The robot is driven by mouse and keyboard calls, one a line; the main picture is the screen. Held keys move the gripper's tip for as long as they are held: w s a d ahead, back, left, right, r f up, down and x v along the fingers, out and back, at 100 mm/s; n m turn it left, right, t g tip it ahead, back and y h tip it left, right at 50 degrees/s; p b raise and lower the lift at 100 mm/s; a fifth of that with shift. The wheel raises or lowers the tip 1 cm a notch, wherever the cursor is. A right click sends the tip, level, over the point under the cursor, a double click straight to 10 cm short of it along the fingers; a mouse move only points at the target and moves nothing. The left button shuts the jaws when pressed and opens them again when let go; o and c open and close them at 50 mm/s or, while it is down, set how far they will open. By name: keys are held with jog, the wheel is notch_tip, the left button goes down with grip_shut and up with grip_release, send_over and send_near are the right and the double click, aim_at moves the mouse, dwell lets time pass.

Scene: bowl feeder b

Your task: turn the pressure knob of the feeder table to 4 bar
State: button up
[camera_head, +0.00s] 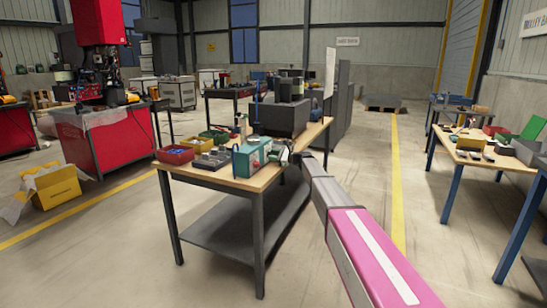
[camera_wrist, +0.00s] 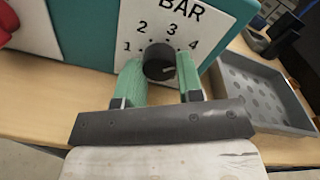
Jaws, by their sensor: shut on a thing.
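The black pressure knob (camera_wrist: 159,62) sits on a white dial plate (camera_wrist: 185,12) marked BAR with the numbers 1 to 4, on the teal box (camera_head: 250,157). My gripper (camera_wrist: 160,76) has its two green fingers on either side of the knob, shut on it. A small light mark shows on the knob's lower right face; which number it points to is hard to tell. In the head view my arm reaches the right side of the teal box on the feeder table (camera_head: 190,174), and the knob cannot be made out there.
A grey tray with round holes (camera_wrist: 265,92) lies right of the dial in the wrist view. A red bin (camera_head: 175,154), a green bin (camera_head: 214,135) and a dark block (camera_head: 284,118) stand on the table. The floor in front is clear.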

jog(key=shift+f, duration=0.1)
jog(key=o, duration=0.9)
jog(key=shift+d, duration=0.1)
jog(key=v, duration=1)
jog(key=shift+s+d, duration=0.2)
jog(key=shift+d, duration=0.15)
